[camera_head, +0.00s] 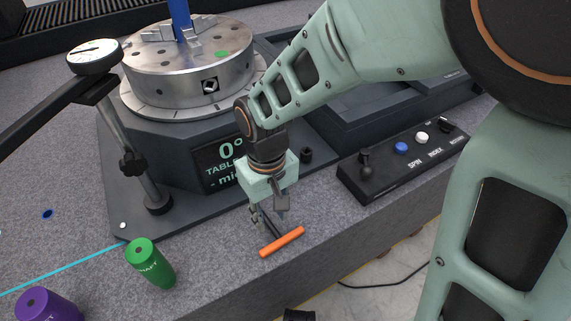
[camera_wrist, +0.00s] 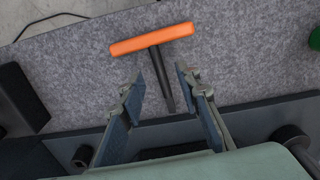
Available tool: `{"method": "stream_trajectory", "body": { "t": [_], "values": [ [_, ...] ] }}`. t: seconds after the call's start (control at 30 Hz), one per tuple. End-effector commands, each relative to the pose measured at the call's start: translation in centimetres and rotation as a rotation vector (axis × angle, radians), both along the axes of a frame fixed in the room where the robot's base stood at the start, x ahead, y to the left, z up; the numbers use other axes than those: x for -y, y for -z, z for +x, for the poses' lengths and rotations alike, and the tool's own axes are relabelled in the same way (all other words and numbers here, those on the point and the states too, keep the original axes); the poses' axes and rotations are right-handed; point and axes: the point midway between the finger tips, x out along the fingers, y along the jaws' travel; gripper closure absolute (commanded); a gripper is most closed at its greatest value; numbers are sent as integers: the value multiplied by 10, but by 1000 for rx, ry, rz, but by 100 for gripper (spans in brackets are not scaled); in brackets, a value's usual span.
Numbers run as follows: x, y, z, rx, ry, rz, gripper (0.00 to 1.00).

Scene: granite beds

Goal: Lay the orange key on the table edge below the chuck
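The orange key (camera_head: 282,242) is a T-shape with an orange bar handle and a dark shaft. It appears to lie on the speckled granite table (camera_head: 212,265), close to its front edge and below the chuck (camera_head: 190,62). In the wrist view the key (camera_wrist: 152,39) has its handle beyond my fingertips and its shaft pointing back between them. My gripper (camera_head: 268,212) is just above the key, and the wrist view shows its fingers (camera_wrist: 159,76) open. Gaps show on both sides of the shaft. The gripper hides part of the shaft in the head view.
A green cylinder (camera_head: 150,263) and a purple one (camera_head: 48,306) stand to the left. A dial gauge (camera_head: 95,56) on a stand rises left of the chuck. A control box (camera_head: 404,160) with buttons sits to the right. The floor drops away beyond the front edge.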

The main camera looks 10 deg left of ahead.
Motion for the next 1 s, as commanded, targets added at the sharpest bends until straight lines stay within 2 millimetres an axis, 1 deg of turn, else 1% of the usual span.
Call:
{"method": "stream_trajectory", "body": {
  "t": [0.27,0.37,0.6,0.7,0.83,1.0],
  "values": [
    [0,-3,0,1,0,1,69],
    [-1,-14,1,4,1,3,69],
    [0,-54,1,4,0,2,69],
    [-1,-67,1,4,1,2,69],
    [0,-75,0,1,1,1,69],
    [0,-76,0,1,0,1,69]
  ]
}}
